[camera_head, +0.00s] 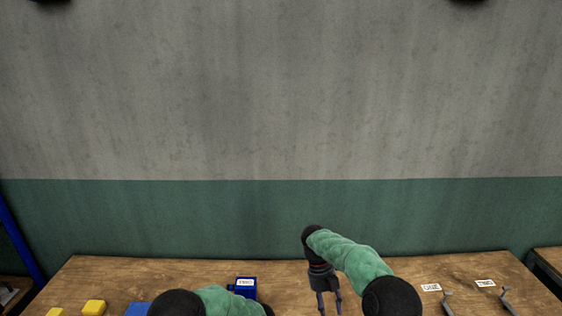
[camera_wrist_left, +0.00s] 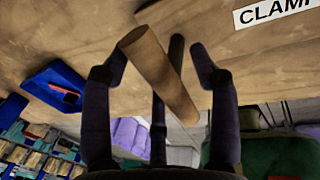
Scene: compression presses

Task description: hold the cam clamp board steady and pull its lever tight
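In the left wrist view, a round wooden rod (camera_wrist_left: 158,70) and a thin dark bar (camera_wrist_left: 177,55) lie between the spread fingers of my left gripper (camera_wrist_left: 160,50). The fingers stand apart, with a clear gap between the rod and the right-hand finger. Contact on the other side cannot be told. A white label reading "CLAM" (camera_wrist_left: 275,12) is cut off at the top right. In the head view my left gripper is out of sight below the frame. My right gripper (camera_head: 329,304) points down above the table, open and empty. I cannot make out the whole clamp board or its lever.
The wooden table (camera_head: 290,268) has a blue labelled device (camera_head: 245,288), yellow blocks (camera_head: 94,307) and a blue piece (camera_head: 138,309). Grey metal levers (camera_head: 447,301) and white labels (camera_head: 485,283) are at the right. A blue object (camera_wrist_left: 58,86) shows in the left wrist view.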

